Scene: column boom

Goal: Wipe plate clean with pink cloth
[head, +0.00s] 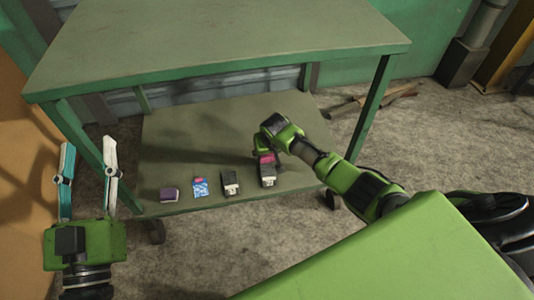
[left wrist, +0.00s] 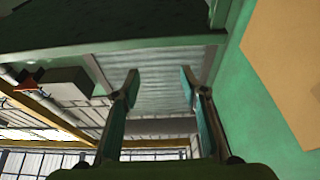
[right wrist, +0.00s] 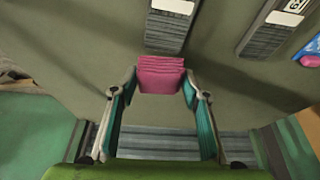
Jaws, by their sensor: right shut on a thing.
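The folded pink cloth (head: 265,158) is between the fingertips of my right gripper (head: 268,150), low over the lower shelf. In the right wrist view the pink cloth (right wrist: 162,75) fills the gap between the fingers of my right gripper (right wrist: 160,86). It is at the near end of a dark ribbed block with a white label (right wrist: 168,28); I cannot tell whether they touch. No dinner-type plate is recognisable. My left gripper (head: 87,145) is open and empty, left of the bench; its spread fingers show in the left wrist view (left wrist: 160,75).
On the lower shelf (head: 190,140) stand a purple block (head: 169,195), a blue patterned item (head: 200,190) with a pink piece on it, and another dark labelled block (head: 230,182). The green bench top (head: 220,40) overhangs the shelf.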

